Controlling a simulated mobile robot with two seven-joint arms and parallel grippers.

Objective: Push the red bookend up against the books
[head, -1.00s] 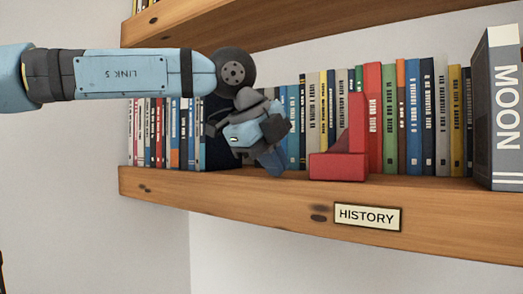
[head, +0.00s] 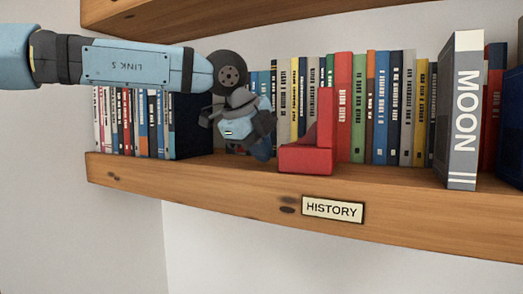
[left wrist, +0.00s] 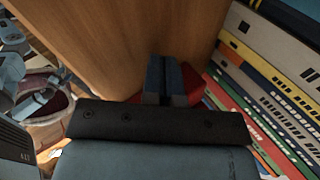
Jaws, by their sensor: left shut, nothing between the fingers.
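The red bookend (head: 306,159) stands upright on the wooden shelf, its low foot to the left and its tall plate to the right. The row of books (head: 382,108) stands behind it and to its right; a red book shows right beside its plate, but I cannot tell whether they touch. My left gripper (head: 263,148) is shut and empty, just left of the bookend's foot. In the left wrist view the shut fingers (left wrist: 163,80) have red of the bookend (left wrist: 194,82) behind them. Contact cannot be told. My right gripper is out of view.
A grey MOON book (head: 465,110) stands at the right, its side facing out. More books (head: 130,120) and a dark block (head: 192,128) stand at the left, behind my arm. Another shelf (head: 150,15) runs above. A HISTORY label (head: 332,209) is on the shelf's front edge.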

